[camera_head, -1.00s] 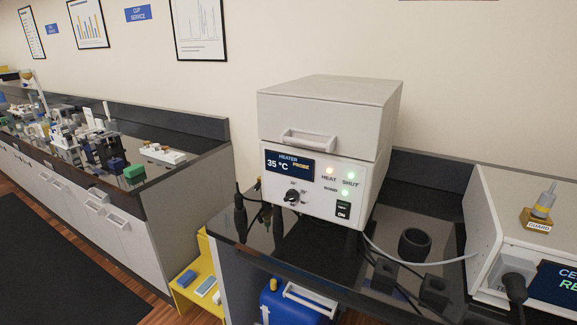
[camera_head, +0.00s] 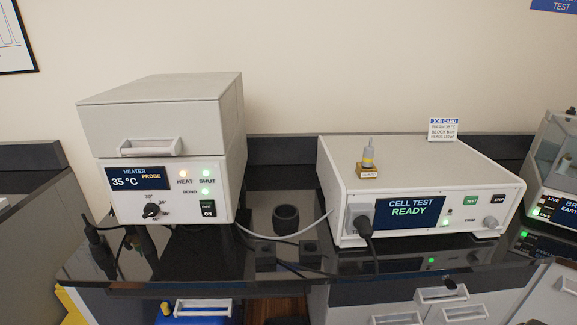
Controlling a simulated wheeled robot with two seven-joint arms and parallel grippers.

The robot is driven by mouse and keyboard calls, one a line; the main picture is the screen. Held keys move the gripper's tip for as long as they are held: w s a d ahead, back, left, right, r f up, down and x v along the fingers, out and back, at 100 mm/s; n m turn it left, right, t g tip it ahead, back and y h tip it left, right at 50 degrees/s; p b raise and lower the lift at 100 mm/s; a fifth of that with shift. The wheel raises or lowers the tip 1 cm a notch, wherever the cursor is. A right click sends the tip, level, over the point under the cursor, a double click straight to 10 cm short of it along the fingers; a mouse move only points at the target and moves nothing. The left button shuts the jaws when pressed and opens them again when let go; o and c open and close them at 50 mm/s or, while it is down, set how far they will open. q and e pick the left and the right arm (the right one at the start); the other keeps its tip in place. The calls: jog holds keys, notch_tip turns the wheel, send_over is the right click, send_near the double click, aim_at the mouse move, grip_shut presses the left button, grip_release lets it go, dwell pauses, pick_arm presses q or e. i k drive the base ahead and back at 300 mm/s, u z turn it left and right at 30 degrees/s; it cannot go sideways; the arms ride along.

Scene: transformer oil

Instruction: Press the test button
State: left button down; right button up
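The white cell tester (camera_head: 340,190) stands on the black bench, right of centre in the head view. Its screen (camera_head: 409,212) reads "CELL TEST READY". A black plug (camera_head: 362,222) is in the front socket at the left of the screen. Neither of my grippers is in view.
A heater box (camera_head: 160,120) stands to the left, its display showing 35 °C. A black ring-shaped holder (camera_head: 286,219) and cables lie between the two. A small bottle on a wooden block (camera_head: 368,160) and a job card (camera_head: 443,129) are on or behind the tester. Another instrument (camera_head: 553,165) is at the right edge.

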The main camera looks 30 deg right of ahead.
aim_at(470, 200)
jog(key=z, duration=1.75)
